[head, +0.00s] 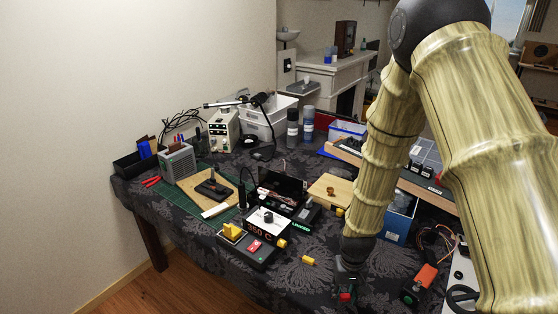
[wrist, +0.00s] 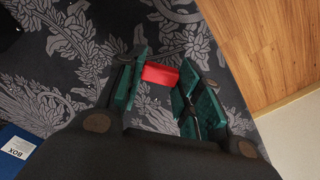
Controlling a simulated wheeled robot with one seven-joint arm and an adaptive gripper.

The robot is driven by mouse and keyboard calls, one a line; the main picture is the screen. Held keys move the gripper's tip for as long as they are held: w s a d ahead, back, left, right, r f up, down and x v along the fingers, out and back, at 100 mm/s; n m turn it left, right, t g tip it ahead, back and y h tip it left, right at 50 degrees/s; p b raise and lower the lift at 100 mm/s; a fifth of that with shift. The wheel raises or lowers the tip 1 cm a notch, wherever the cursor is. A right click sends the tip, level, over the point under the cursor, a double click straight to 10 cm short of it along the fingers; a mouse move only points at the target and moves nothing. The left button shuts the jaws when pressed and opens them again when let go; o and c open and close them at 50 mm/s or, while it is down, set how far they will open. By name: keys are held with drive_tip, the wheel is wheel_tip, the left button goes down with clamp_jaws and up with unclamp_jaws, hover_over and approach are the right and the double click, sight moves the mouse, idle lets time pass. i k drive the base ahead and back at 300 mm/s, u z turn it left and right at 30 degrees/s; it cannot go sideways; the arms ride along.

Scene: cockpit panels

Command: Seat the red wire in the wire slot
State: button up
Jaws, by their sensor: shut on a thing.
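My gripper (wrist: 160,82) is low at the front right of the dark patterned table. Its green-padded fingers are closed on a red block-like piece, which I take to be the red wire (wrist: 160,74). In the head view my gripper (head: 347,291) shows small at the end of the arm, with a bit of red at its tip. The wire slot cannot be made out for sure. A black unit with a "350 C" display (head: 261,229) and a small box marked "LINKED" (head: 302,217) stand left of my gripper, apart from it.
A yellow block (head: 308,260) lies on the cloth (head: 290,285) left of my gripper. An orange-red block on a dark base (head: 422,279) stands to its right. A blue box (head: 397,226) is behind. The cloth between gripper and display unit is mostly clear.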

sight(217, 192)
drive_tip(key=u, duration=0.3)
drive_tip(key=k, duration=0.4)
drive_tip(key=u, duration=1.4)
drive_tip(key=i, duration=0.8)
drive_tip(key=z, duration=1)
drive_tip(key=i, duration=1.45)
drive_tip(key=z, duration=0.1)
